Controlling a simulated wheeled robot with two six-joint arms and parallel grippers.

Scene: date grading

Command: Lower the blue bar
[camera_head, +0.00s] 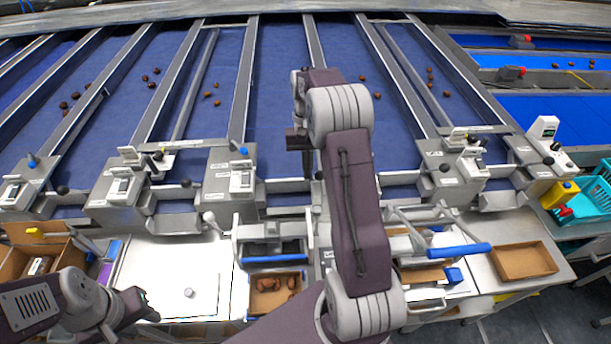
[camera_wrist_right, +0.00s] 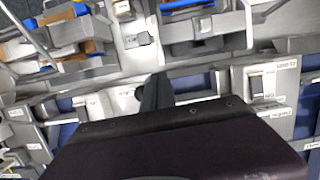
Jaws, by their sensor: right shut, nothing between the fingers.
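One blue bar (camera_head: 460,250) is the grip of a grey lever frame right of my right arm, sticking out to the right above the bench. A second blue bar (camera_head: 272,258) lies across the front of a grey frame left of that arm. Blue bars also show along the top of the right wrist view (camera_wrist_right: 185,5). My right gripper (camera_head: 306,168) is shut and empty over the grey machine edge beyond the bars, mostly hidden by its own wrist. My left gripper (camera_head: 143,305) is low beside the white plate, away from both bars; its fingers are too unclear to judge.
Blue sorting lanes (camera_head: 280,80) with scattered dates run away behind grey control boxes (camera_head: 230,180). A cardboard box with dates (camera_head: 276,283) sits below the left bar. An empty cardboard tray (camera_head: 523,262) is at right. The white plate (camera_head: 175,265) is mostly clear.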

